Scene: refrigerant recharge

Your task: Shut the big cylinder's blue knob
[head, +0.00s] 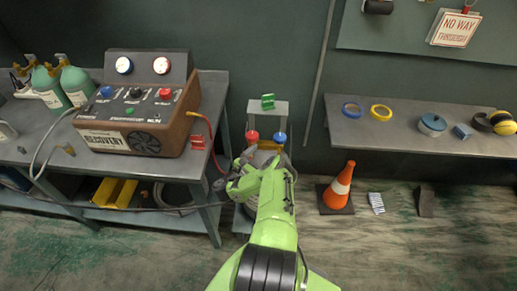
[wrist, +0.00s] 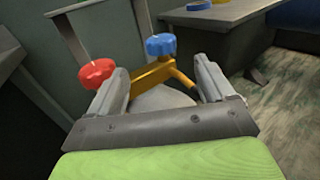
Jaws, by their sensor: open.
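The big cylinder's blue knob (wrist: 161,45) sits on top of a yellow valve fitting (wrist: 155,75) in the wrist view. It also shows in the head view (head: 281,138), just past my gripper. A red knob (wrist: 97,72) is to its left, also seen in the head view (head: 252,137). The grey cylinder top (wrist: 160,97) shows between my fingers. My gripper (wrist: 168,80) is open, its fingers apart on either side of the valve fitting. The blue knob appears beyond the fingertips, with nothing gripped. My arm hides most of the cylinder in the head view.
A recovery machine (head: 138,115) and green bottles (head: 76,80) stand on the left workbench (head: 210,90). A shelf (head: 385,135) with tape rolls is at right. An orange cone (head: 339,188) stands on the floor below it. A hose hangs left of the cylinder.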

